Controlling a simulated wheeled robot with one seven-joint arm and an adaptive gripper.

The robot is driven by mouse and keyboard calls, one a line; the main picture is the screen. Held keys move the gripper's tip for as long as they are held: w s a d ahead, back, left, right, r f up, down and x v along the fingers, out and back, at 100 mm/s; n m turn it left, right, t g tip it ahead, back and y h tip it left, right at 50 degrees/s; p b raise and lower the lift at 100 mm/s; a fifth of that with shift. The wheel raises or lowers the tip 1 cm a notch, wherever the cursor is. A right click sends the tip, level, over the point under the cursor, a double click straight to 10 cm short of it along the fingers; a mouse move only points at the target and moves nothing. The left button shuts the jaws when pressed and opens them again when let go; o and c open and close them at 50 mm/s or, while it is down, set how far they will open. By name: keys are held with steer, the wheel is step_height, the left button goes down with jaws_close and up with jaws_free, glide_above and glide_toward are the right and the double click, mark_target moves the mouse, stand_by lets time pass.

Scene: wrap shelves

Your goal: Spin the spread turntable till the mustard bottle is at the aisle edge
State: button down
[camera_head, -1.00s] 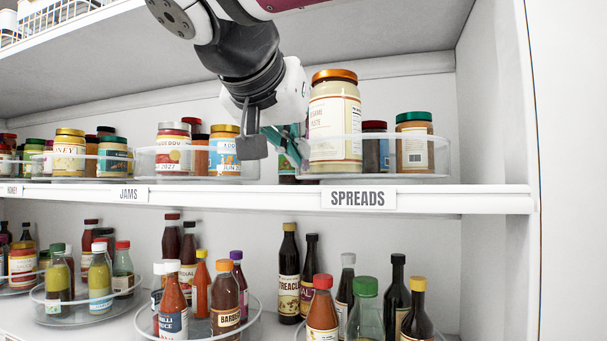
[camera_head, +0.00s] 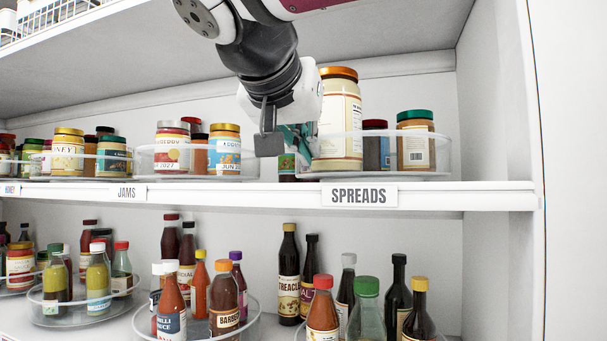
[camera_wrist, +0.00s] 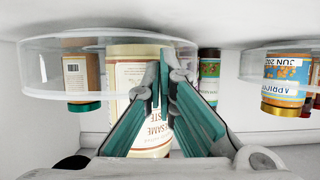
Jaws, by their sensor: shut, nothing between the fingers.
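The spreads turntable (camera_head: 442,152) is a clear round tray on the upper shelf, above the SPREADS label. It carries a tall cream sesame paste jar (camera_head: 340,118) with an orange lid, a dark jar (camera_head: 376,148) and a green-lidded jar (camera_head: 416,142). No mustard bottle can be made out on it. My gripper (camera_head: 303,150) is shut and empty at the turntable's left side, next to the sesame jar. In the wrist view, which looks upside down, my gripper (camera_wrist: 165,75) overlaps the turntable's wall (camera_wrist: 40,66) and the sesame jar; contact cannot be told.
The jams turntable (camera_head: 150,160) stands close on the left. The shelf's front edge (camera_head: 450,196) runs below, and a side wall (camera_head: 495,110) closes the right. A lower shelf holds several sauce bottles on turntables.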

mark_target(358, 151)
steer(key=shift+s+d, duration=0.8)
steer(key=shift+s, duration=0.05)
steer(key=shift+s+d+b, duration=0.1)
steer(key=shift+b, duration=0.2)
steer(key=shift+s+d, duration=0.7)
steer(key=shift+d+b, duration=0.1)
steer(key=shift+b, duration=0.2)
steer(key=shift+s+d+b, duration=0.15)
steer(key=shift+s+d, duration=0.1)
steer(key=shift+d, duration=0.25)
steer(key=shift+s+d+b, duration=0.15)
steer(key=shift+s+d, duration=0.05)
steer(key=shift+d, duration=0.5)
